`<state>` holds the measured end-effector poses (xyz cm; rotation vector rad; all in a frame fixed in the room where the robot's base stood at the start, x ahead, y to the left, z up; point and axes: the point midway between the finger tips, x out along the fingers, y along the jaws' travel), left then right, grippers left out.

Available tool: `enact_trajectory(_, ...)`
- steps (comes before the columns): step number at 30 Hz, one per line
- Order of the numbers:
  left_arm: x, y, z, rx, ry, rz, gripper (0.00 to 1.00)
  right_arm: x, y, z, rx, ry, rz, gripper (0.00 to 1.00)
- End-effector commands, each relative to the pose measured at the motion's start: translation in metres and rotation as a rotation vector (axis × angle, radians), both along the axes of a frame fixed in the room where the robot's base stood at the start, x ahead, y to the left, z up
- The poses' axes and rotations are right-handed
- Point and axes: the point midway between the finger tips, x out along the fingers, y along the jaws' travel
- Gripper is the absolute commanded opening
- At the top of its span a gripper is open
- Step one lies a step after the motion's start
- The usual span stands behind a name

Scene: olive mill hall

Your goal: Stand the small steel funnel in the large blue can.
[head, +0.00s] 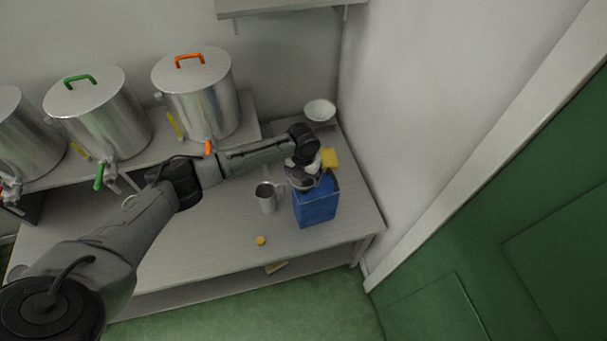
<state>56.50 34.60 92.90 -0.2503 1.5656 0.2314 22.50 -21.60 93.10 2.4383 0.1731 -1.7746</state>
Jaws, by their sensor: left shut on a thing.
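The large blue can (316,207) stands upright on the bench near its right end. My left gripper (304,178) is right over the top of the can, pointing down. It is shut on the small steel funnel, which is mostly hidden by the gripper and wrist. I cannot tell whether the funnel's spout is inside the can's mouth or just above it. The can's opening is hidden too. My right gripper is not in view.
A steel jug (266,198) stands close left of the can. A yellow cap (261,240) lies near the front edge. A white bowl (319,109) is behind. Steel drums (195,95) with taps stand on a raised shelf at left. A wall is close on the right.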

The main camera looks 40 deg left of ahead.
Motion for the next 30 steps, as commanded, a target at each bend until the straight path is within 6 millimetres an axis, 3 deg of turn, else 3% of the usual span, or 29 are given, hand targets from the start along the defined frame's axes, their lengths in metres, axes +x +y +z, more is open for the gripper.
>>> enact_trajectory(24,0.000,0.000,-0.017,0.000,0.001,0.000,0.65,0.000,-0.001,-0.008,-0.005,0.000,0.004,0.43)
enact_trajectory(25,0.000,0.000,-0.016,0.000,0.001,0.000,0.89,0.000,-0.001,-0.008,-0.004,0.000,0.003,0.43)
enact_trajectory(30,0.000,0.000,-0.016,0.000,0.001,0.000,1.00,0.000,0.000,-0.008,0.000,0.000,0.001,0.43)
